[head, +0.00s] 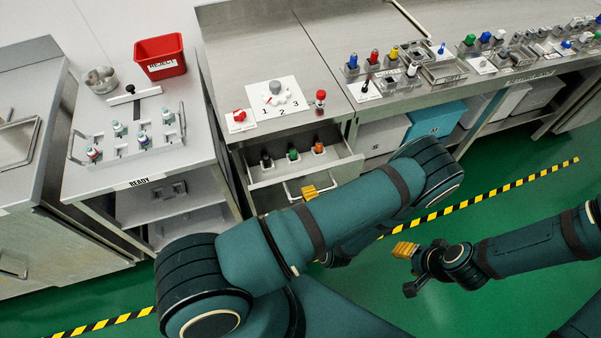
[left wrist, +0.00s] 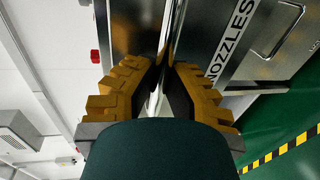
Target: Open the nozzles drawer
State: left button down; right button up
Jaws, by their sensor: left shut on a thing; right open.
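The nozzles drawer (head: 341,169) stands pulled out below the middle counter, and several nozzles with black, green and orange parts show inside it. Its metal handle (head: 290,193) is on the drawer front. My left gripper (head: 310,192) is at the handle; most of it is hidden behind my left arm. In the left wrist view, the yellow fingers of my left gripper (left wrist: 163,90) are shut around the handle bar (left wrist: 155,102). A NOZZLES label (left wrist: 232,38) shows beside it. My right gripper (head: 405,250) is open and empty, over the green floor, away from the drawer.
A dial panel (head: 284,112) and a red-capped item (head: 320,99) sit on the counter above the drawer. A red REJECT bin (head: 160,57) and a rack of vials stand on the left table. My left arm crosses in front of the drawer.

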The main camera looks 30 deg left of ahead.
pick_arm(q)
jog(key=f+v, duration=0.2)
jog(key=v, duration=0.9)
jog(key=shift+s+d+f+b, duration=0.2)
jog(key=shift+d+b, duration=0.05)
jog(key=shift+b, duration=0.2)
jog(key=c, duration=1)
grip_release()
